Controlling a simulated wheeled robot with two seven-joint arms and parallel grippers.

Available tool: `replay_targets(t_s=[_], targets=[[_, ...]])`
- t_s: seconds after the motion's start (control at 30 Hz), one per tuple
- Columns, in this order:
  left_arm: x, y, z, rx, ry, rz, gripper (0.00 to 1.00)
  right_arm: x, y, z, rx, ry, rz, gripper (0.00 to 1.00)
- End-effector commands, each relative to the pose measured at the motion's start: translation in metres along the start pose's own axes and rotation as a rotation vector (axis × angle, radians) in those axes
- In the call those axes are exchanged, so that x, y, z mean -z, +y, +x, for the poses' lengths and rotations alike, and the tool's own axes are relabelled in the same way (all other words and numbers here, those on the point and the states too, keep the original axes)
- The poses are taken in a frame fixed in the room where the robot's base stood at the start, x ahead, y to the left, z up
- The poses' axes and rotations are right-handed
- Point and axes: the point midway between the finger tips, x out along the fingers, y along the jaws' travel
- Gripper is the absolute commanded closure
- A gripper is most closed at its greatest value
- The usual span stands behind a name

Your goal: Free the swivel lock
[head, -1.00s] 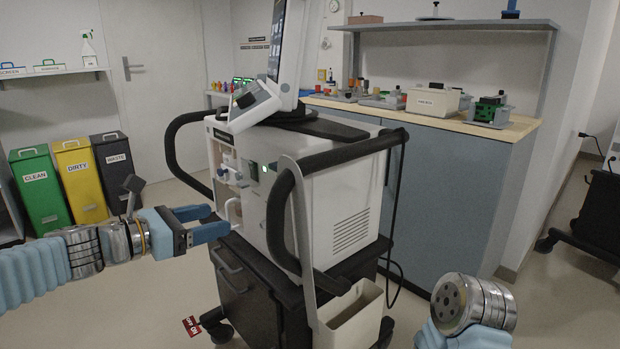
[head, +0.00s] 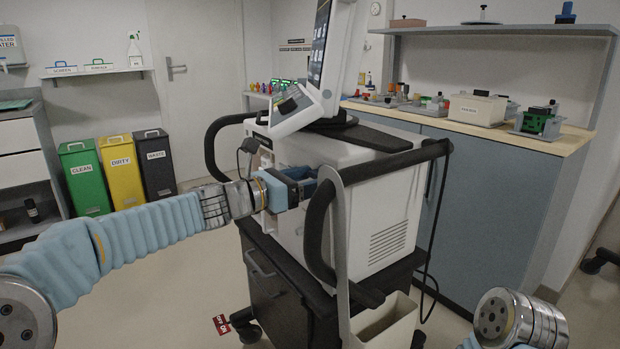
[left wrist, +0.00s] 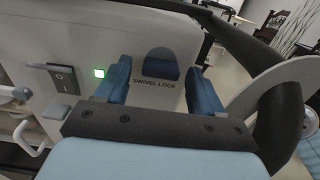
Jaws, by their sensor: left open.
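The swivel lock (left wrist: 161,68) shows in the left wrist view as a dark blue, round-topped piece on the ventilator's pale side panel, above the printed words SWIVEL LOCK. My left gripper (left wrist: 158,66) is open, with one blue finger on each side of the lock; I cannot tell whether they touch the panel. In the head view my left gripper (head: 306,188) is at the side of the white ventilator (head: 385,210), where the arm hides the lock. The ventilator's screen (head: 322,45) stands tilted on top. My right gripper is out of view; only part of that arm shows.
A rocker switch (left wrist: 62,78) and a green light (left wrist: 99,73) are left of the lock. A black handle (head: 318,225) curves close to my left gripper. A red and white tag (head: 222,324) is near a caster. A bench (head: 500,135) with equipment stands behind.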

Motion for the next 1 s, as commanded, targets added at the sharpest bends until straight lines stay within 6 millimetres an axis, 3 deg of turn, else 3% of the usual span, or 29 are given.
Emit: replay_targets(t_s=[0.27, 0.67, 1.0], targets=[[-0.0001, 0.0003, 0.002, -0.001, 0.0, 0.0, 0.32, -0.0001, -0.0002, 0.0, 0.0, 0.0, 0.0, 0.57], [0.0001, 0.0004, 0.0017, -0.001, 0.0, 0.0, 0.88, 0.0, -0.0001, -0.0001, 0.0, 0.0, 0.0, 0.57], [0.0022, 0.0007, 0.0017, -0.001, 0.001, 0.059, 0.88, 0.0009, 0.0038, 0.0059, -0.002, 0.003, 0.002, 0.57]])
